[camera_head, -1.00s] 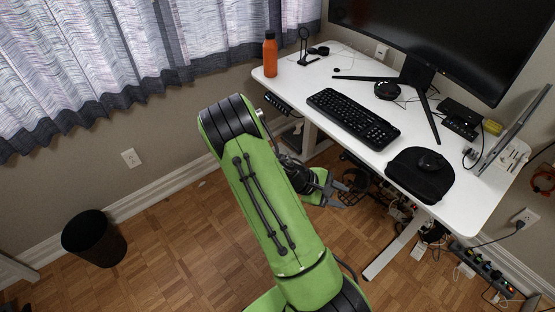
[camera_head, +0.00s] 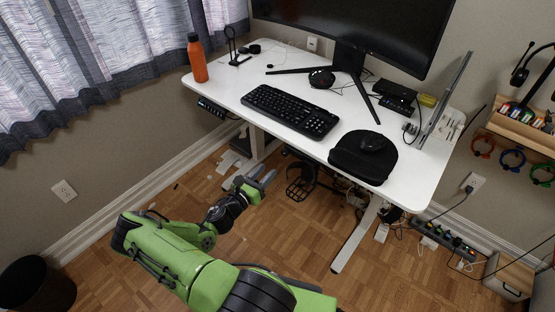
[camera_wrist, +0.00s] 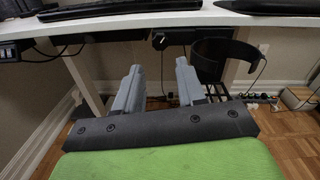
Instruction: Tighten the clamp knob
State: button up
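A black ring-shaped holder (camera_head: 300,182) hangs under the front edge of the white desk (camera_head: 215,88). In the wrist view the holder (camera_wrist: 226,58) is right of my fingers, with a dark bracket (camera_wrist: 160,40) beside it under the desk. I cannot make out a clamp knob clearly in either view. My gripper (camera_head: 264,177) is left of the holder and below the desk's front edge. In the wrist view its two grey fingers (camera_wrist: 158,84) stand apart with nothing between them, pointing toward the space under the desk.
A keyboard (camera_head: 290,110), a mouse on a black pad (camera_head: 350,165) and an orange bottle (camera_head: 197,60) are on the desk. A desk leg (camera_head: 355,240) and cables (camera_head: 440,243) stand below right. A black bin (camera_head: 35,288) is at lower left. Floor before the desk is clear.

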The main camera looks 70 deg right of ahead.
aim_at(284, 154)
jog(key=b+x, duration=0.1)
jog(key=x, duration=0.8)
jog(key=shift+b, duration=0.4)
grip_shut()
